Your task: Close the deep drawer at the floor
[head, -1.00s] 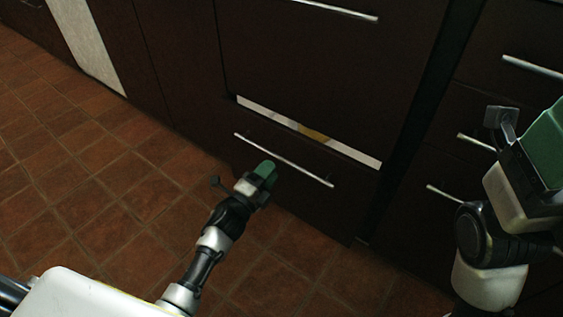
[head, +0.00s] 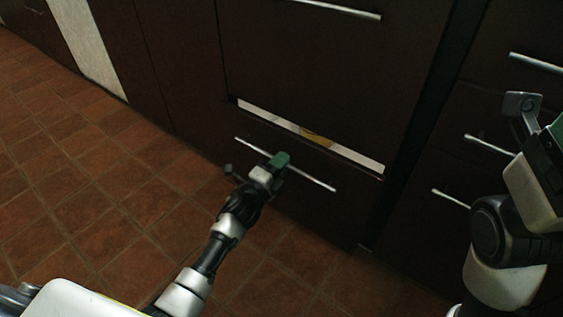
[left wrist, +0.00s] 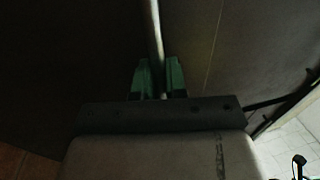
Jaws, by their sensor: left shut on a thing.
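The deep drawer (head: 310,188) at the floor has a dark brown front and a long silver bar handle (head: 312,178). It stands slightly open: a narrow pale strip of its inside shows above the front, with a yellowish patch in it. My left gripper (head: 279,161) is at the middle of the handle in the head view. In the left wrist view the bar (left wrist: 156,45) runs between the green fingers (left wrist: 158,80), which are shut on it. My right gripper (head: 545,130) is at the right edge, partly out of frame; its jaws cannot be made out.
A dark cabinet front (head: 310,65) rises above the drawer. More drawers (head: 480,165) with silver handles stand at the right, near my right arm. The reddish tiled floor (head: 90,180) is clear at the left.

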